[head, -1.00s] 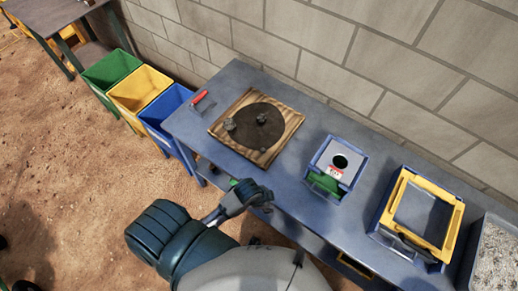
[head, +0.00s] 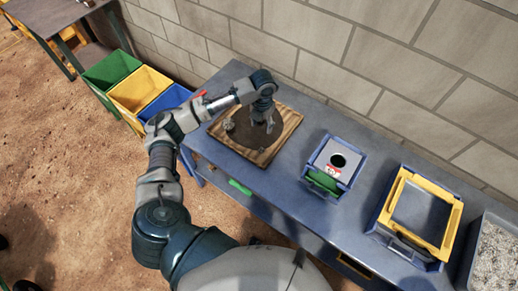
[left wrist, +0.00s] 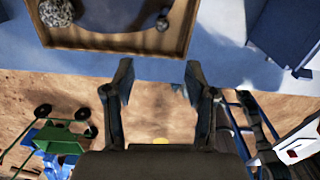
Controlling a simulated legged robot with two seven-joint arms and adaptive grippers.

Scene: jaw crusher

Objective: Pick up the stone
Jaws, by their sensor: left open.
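A grey stone (head: 229,124) lies on the dark round patch of a wooden board (head: 278,137) on the blue table. My left arm reaches over the board, and my left gripper (head: 268,122) points down above it, hiding part of the dark patch. In the left wrist view, the left gripper (left wrist: 158,70) is open with nothing between its fingers. A larger stone (left wrist: 57,12) and a smaller stone (left wrist: 162,23) show on the board beyond the fingertips, near the top edge. My right gripper is not in view.
A blue box with a round hole (head: 338,160) stands right of the board, then a yellow-framed box (head: 447,228) and a gravel tray (head: 496,258). Green (head: 112,70), yellow (head: 140,88) and blue bins stand left. A wall runs behind the table (head: 290,190).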

